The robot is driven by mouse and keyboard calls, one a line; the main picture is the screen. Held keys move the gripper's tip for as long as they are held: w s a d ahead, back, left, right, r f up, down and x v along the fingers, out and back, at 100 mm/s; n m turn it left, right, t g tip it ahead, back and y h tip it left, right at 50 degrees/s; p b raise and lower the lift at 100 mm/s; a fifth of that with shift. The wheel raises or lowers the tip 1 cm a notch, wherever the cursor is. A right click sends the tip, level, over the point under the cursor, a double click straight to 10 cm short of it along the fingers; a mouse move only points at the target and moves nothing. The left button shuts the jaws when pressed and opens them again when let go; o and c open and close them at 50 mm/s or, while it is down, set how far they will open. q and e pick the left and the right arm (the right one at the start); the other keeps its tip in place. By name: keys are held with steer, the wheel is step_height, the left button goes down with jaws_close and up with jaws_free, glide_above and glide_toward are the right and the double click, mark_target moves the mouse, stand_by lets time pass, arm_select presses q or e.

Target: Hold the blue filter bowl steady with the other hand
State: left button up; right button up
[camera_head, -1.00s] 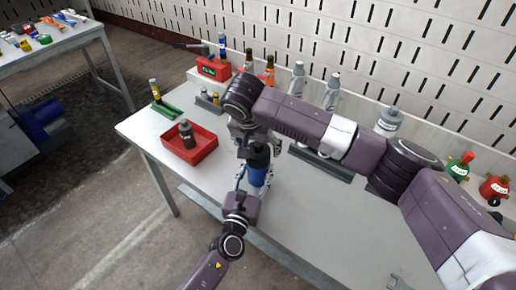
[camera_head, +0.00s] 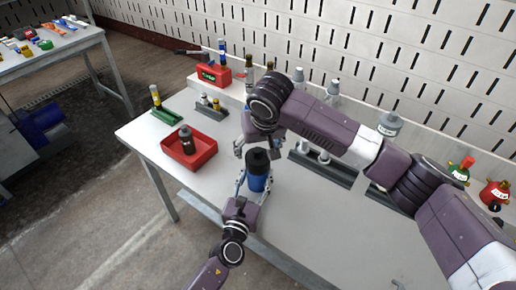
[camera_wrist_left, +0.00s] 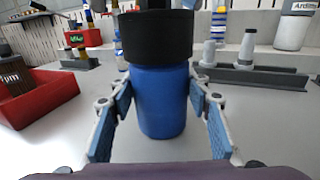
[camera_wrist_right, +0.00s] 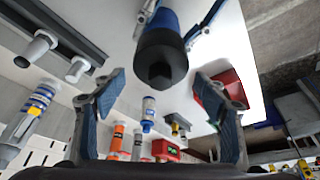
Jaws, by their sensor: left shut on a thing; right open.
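The blue filter bowl (camera_head: 257,183) with a black top (camera_head: 257,160) stands upright near the table's front edge. It also fills the middle of the left wrist view (camera_wrist_left: 160,100). My left gripper (camera_head: 254,190) is shut on the blue body from the front, one finger on each side. My right gripper (camera_head: 259,145) is open and empty, just behind and above the black top. In the right wrist view the black top (camera_wrist_right: 161,60) shows beyond the spread fingers, apart from them.
A red tray (camera_head: 203,158) holding a dark bottle (camera_head: 186,140) stands left of the bowl. A green holder (camera_head: 166,118) is behind it. A grey rack (camera_head: 325,168) with white-grey parts lies to the right. Bottles line the back ledge. The front right of the table is clear.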

steer(key=shift+f, duration=1.25)
steer(key=shift+c, duration=0.3)
steer(key=c, duration=1.2)
steer(key=o, duration=1.3)
steer(key=shift+r, duration=1.3)
